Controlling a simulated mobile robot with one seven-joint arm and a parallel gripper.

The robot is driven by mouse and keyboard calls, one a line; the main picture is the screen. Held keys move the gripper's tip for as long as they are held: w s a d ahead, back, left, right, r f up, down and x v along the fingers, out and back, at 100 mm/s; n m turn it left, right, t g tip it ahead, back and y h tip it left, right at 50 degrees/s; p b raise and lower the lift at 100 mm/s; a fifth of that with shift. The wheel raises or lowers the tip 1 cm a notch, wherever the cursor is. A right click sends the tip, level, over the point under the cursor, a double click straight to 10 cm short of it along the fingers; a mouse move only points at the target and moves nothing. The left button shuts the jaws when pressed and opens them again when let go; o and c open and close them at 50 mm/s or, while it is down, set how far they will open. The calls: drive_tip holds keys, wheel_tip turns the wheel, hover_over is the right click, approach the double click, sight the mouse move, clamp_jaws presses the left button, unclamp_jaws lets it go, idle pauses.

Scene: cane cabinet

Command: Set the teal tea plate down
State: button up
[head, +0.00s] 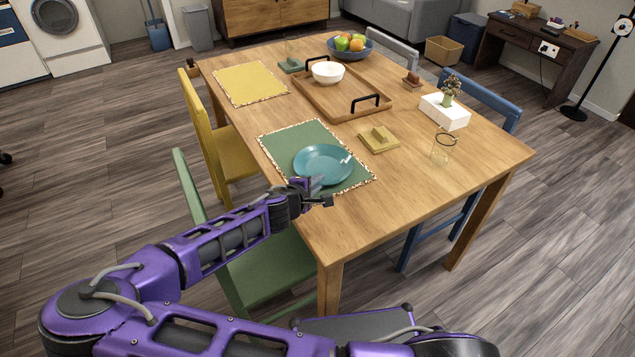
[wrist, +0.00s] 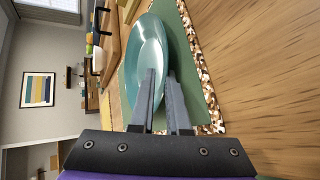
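The teal plate (head: 323,164) is over the green placemat (head: 289,139) on the wooden table, near its front left edge. It looks close to level; whether its base touches the mat is not clear. My gripper (head: 314,192) is at the plate's near rim. In the wrist view, the two fingers (wrist: 162,80) stand close together, one on each side of the rim of the plate (wrist: 151,45), and appear shut on it. The exact contact is hard to see.
A wooden block-like item (head: 379,139) lies right of the placemat. A glass (head: 442,150) and white box planter (head: 445,112) stand farther right. A wooden tray (head: 341,108) with a white bowl (head: 327,72) lies behind. A green chair (head: 262,268) stands at the near side.

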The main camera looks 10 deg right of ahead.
drive_tip(key=shift+r, duration=0.25)
drive_tip(key=p+v, duration=0.1)
drive_tip(key=v, duration=1.1)
drive_tip(key=shift+f+p, duration=0.15)
drive_tip(key=shift+p, duration=0.2)
